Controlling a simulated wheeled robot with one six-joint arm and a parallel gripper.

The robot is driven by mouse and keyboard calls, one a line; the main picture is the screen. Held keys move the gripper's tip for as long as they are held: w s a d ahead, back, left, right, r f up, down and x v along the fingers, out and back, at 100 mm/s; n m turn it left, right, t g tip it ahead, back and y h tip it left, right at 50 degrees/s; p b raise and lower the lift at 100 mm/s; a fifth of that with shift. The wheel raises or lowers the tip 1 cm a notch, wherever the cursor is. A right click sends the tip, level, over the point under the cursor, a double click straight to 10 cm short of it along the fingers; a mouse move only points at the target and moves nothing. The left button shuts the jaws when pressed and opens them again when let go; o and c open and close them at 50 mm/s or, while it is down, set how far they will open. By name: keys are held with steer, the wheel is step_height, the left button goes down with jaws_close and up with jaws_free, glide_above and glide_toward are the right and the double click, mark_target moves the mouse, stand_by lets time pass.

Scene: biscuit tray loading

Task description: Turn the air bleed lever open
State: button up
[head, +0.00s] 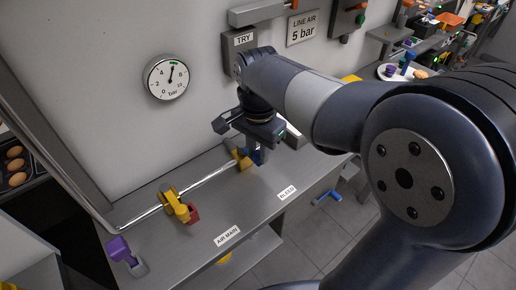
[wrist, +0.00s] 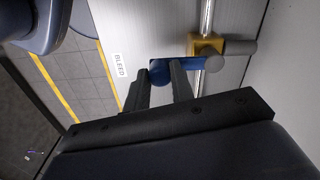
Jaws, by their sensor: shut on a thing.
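The blue bleed lever (wrist: 187,64) extends sideways from a yellow valve body (wrist: 207,44) on the metal pipe, beside the BLEED label (wrist: 120,65), and looks roughly crosswise to the pipe. My gripper (wrist: 161,78) is shut on the lever's outer end, with one dark finger on each side of it. In the head view my gripper (head: 257,146) points down over the bench, and only a little of the blue lever (head: 263,158) shows beneath it. The yellow valve body (head: 243,161) shows just left of it.
A yellow lever (head: 172,202) with a red part sits further left on the pipe, near the AIR MAIN label (head: 228,236). A round gauge (head: 166,78) hangs on the wall. A blue item (head: 327,197) shows beyond the bench's front edge.

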steer(key=shift+d, duration=0.1)
jaws_close()
steer(key=w+d+n+p, duration=0.1)
steer(key=w+n+p, duration=0.5)
steer(key=n, duration=1.2)
steer(key=shift+w+d+p, duration=0.3)
steer(key=shift+w, duration=1.4)
steer(key=shift+r, duration=0.1)
steer(key=o, duration=1)
jaws_free()
steer(key=shift+c, duration=0.2)
step_height(320, 180, up, 11)
steer(key=shift+b, duration=0.45)
